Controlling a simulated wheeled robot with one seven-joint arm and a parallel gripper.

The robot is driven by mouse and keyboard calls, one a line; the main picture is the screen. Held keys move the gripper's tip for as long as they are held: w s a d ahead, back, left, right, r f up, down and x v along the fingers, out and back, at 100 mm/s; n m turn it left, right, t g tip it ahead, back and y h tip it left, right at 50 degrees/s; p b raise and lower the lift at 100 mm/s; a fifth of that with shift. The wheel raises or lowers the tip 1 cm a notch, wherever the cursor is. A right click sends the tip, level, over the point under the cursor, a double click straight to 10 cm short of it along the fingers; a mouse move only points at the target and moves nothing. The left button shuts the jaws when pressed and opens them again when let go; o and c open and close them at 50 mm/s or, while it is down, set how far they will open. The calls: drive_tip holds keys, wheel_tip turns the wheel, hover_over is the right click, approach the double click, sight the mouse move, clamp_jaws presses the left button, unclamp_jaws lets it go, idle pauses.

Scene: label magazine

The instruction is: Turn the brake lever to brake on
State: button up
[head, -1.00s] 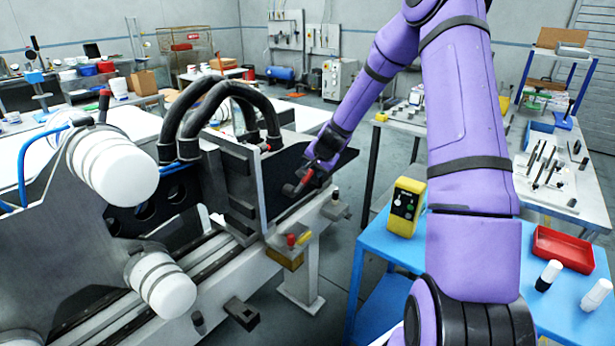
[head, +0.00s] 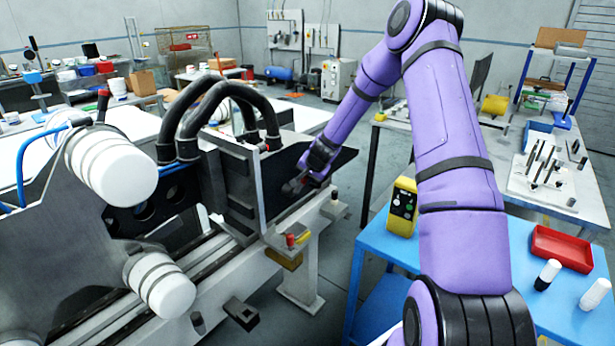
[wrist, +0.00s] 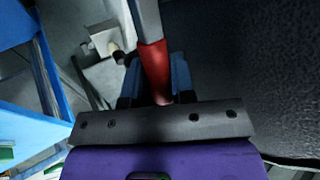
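The brake lever has a grey metal shaft and a red grip (wrist: 154,68), seen in the wrist view running up from between my fingers. In the head view, my gripper (head: 296,184) is at the dark sloping panel on the machine's right end, and the red grip is mostly hidden by it. In the wrist view, my gripper's bluish fingers (wrist: 156,90) lie on both sides of the red grip, close against it with no clear gap. The lever's pivot and any brake markings cannot be made out.
The dark sloping panel (head: 330,165) is close beside my gripper. Black hoses (head: 215,100) arch over the machine to the left. A blue table (head: 375,262) with a yellow button box (head: 402,207) and a red tray (head: 562,248) stands to the right.

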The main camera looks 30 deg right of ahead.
sight(302, 179)
clamp_jaws()
drive_tip(key=shift+r, duration=0.1)
drive_tip(key=h, duration=0.1)
drive_tip(key=a+r+n+t+h, duration=0.1)
drive_tip(key=a+r+h, duration=0.1)
drive_tip(key=h, duration=0.1)
drive_tip(key=shift+s+a+r+n+t, duration=0.15)
drive_tip(key=shift+s+a+n+t, duration=0.15)
drive_tip(key=shift+s+t, duration=0.1)
drive_tip(key=shift+s+a+r+n+t+h, duration=0.15)
drive_tip(key=shift+a+r+n+t+h, duration=0.1)
drive_tip(key=shift+a+t+h, duration=0.3)
drive_tip(key=shift+s+a+r+n+t+h, duration=0.2)
drive_tip(key=shift+a+n+t+h, duration=0.1)
drive_tip(key=shift+h, duration=0.35)
drive_tip(key=shift+s+a+r+n+t+h, duration=0.1)
drive_tip(key=shift+s+a+n+t+h, duration=0.1)
drive_tip(key=shift+a+n+t+h, duration=0.3)
drive_tip(key=shift+s+a+r+n+t+h, duration=0.1)
drive_tip(key=shift+s+a+n+t+h, duration=0.15)
drive_tip(key=shift+a+t+h, duration=0.45)
drive_tip(key=shift+d+g, duration=0.1)
drive_tip(key=shift+g, duration=0.15)
drive_tip(key=o, duration=0.6)
unclamp_jaws()
drive_tip(key=shift+c, duration=0.2)
